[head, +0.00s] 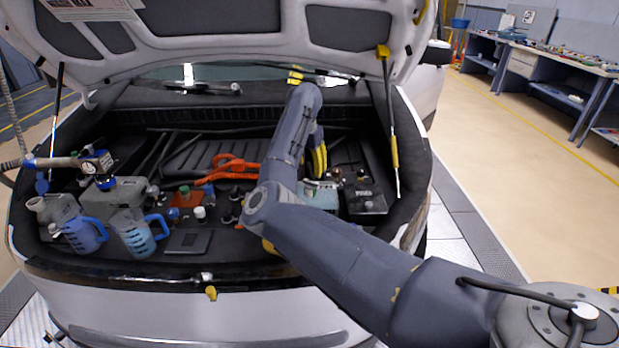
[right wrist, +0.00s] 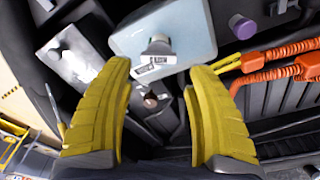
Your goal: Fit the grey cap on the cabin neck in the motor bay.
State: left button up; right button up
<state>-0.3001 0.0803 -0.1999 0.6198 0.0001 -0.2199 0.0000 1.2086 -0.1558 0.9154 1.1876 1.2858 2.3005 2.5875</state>
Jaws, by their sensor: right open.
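My right gripper (head: 319,156) is over the right half of the motor bay, its yellow fingers pointing down. In the right wrist view the gripper (right wrist: 160,75) is open, with nothing held. Beyond its fingertips is a pale blue tank (right wrist: 190,35) with a short grey neck or cap (right wrist: 157,46) and a white tag beside it. The tank (head: 322,195) shows partly behind my arm in the head view. I cannot read the tag or tell whether this is the cabin neck. I cannot pick out a loose grey cap with certainty. My left gripper is not in view.
Orange cables (head: 232,167) lie left of my arm. A black box (head: 364,199) stands right of the tank. Two blue-handled jugs (head: 132,236) and a hose-fed filler (head: 97,163) are at the left. The raised hood (head: 230,50) hangs over the bay.

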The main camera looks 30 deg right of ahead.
aim_at(311, 182)
jog(key=r, duration=0.3)
jog(key=shift+a, duration=0.25)
jog(key=shift+o, duration=1.1)
jog(key=shift+s+r, duration=0.1)
jog(key=shift+r, duration=0.15)
jog(key=shift+o, duration=1.1)
jog(key=shift+a, duration=0.3)
jog(key=s+a+r+n+t+h, duration=0.1)
jog(key=s+a+r+n, duration=0.1)
jog(key=n, duration=1.4)
jog(key=s+a+r+n+t+h, duration=0.1)
jog(key=s+r+n, duration=0.15)
jog(key=n, duration=1.35)
jog(key=w+d+f+n, duration=0.1)
jog(key=f, duration=0.4)
jog(key=w+d+f+n, duration=0.2)
jog(key=f, duration=0.3)
jog(key=w+d+f+n, duration=0.2)
jog(key=f, duration=0.3)
jog(key=shift+d+f, duration=0.1)
jog(key=shift+f, duration=0.25)
